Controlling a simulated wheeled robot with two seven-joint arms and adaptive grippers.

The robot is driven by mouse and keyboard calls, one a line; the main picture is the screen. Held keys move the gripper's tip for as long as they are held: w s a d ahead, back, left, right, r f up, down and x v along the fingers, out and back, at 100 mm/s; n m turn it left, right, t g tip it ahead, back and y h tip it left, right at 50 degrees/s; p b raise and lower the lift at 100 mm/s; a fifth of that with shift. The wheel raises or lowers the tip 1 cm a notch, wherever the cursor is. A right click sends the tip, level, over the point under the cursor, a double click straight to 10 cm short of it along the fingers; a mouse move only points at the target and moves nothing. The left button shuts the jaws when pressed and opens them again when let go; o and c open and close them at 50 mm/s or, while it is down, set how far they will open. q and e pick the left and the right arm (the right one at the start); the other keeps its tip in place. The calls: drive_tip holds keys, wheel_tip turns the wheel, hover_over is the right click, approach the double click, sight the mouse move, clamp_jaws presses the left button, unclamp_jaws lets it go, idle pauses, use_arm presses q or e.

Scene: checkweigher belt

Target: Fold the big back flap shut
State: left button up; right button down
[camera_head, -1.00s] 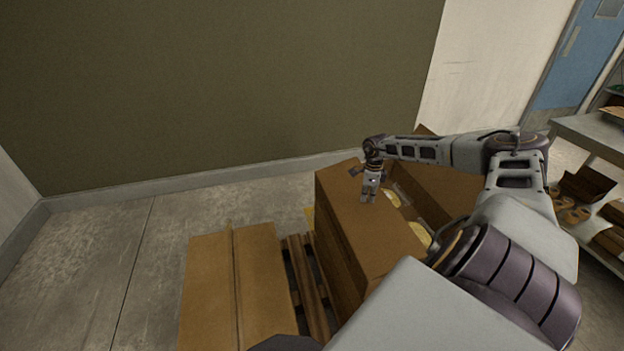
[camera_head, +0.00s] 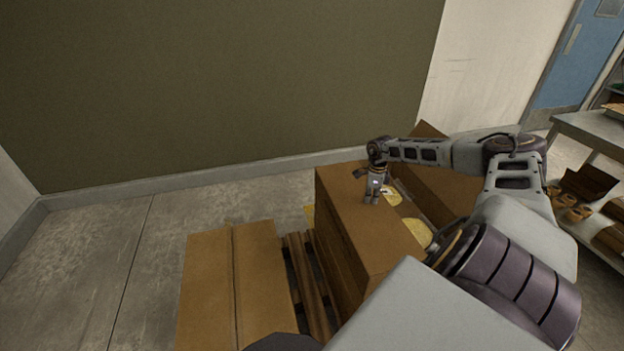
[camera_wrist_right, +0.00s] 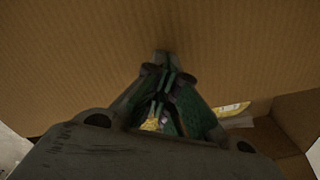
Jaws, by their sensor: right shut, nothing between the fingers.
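An open brown cardboard box (camera_head: 340,245) stands in the middle of the head view. One wide flap (camera_head: 385,243) lies about level over the left part of its top. Another flap (camera_head: 450,180) stands up, tilted, on the right side. I cannot tell for certain which is the big back flap. My right gripper (camera_head: 371,202) is shut and empty, its fingertips pointing down at the level flap near its inner edge. In the right wrist view the fingertips (camera_wrist_right: 162,58) are together against or just over plain cardboard (camera_wrist_right: 230,40); contact is unclear. My left gripper is out of view.
Yellow-marked contents (camera_head: 418,231) show in the gap between the flaps. A second, closed carton (camera_head: 258,285) sits at left, with wooden pallet slats (camera_head: 307,285) between the boxes. A shelf table (camera_head: 590,130) stands at right. The floor at left is clear.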

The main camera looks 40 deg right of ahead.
drive_tip(key=shift+s+f, duration=0.1)
drive_tip(key=shift+f, duration=0.05)
idle(0.5)
drive_tip(key=shift+d+r+p, duration=0.1)
drive_tip(key=shift+r+p, duration=0.5)
drive_tip(key=shift+r, duration=0.1)
drive_tip(key=shift+r+p, duration=1.95)
drive_tip(key=shift+r, duration=0.9)
